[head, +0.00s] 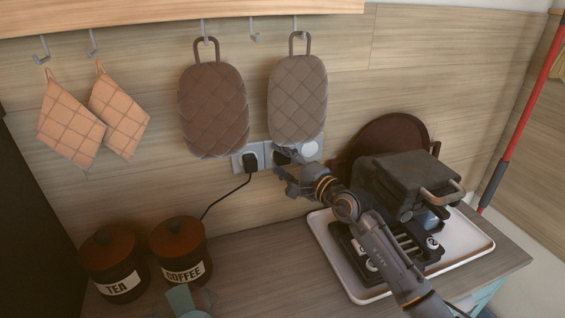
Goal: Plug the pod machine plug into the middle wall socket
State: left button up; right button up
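A wall socket strip (236,163) is on the wood-panelled wall below the hanging pads. Its left socket holds a black plug (250,162) with a black cable running down behind the coffee canister. The right socket (309,149) looks empty. My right gripper (281,170) is in front of the middle socket, close to the wall. A small dark shape (281,156) shows at the middle socket by the fingertips; it may be a plug, but the gripper partly hides it. I cannot tell if the fingers are closed on it. My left gripper is out of view.
A dark machine with a light handle (408,182) stands on a white tray (480,247) at the right, under my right arm. Tea (113,262) and coffee (180,252) canisters stand at the left. Two quilted pads (213,110) hang just above the sockets.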

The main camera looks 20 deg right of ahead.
jog(key=shift+s+d, duration=0.1)
jog(key=shift+s, duration=0.05)
jog(key=v, duration=1.1)
jog(key=shift+s, duration=0.3)
jog(key=shift+d, duration=0.15)
